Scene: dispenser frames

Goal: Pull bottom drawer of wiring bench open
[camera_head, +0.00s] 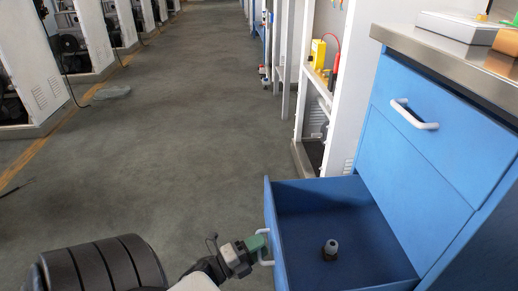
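The wiring bench (446,160) is blue with a metal top and stands at the right. Its bottom drawer (310,215) is pulled out, and its inside shows. A small dark fitting with a grey top (330,249) lies on the drawer floor. The drawer's white handle (268,262) is on its front, facing left. My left gripper (262,241), with green fingertips, is at this handle and appears shut on it; the gap between the fingers is hard to see. The upper drawer (440,140) is shut. My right gripper is not in view.
Boxes (458,27) lie on the bench top. A white rack (333,95) with a yellow device (318,54) stands just behind the open drawer. The grey floor (170,140) left of the drawer is clear. White cabinets (35,60) line the far left.

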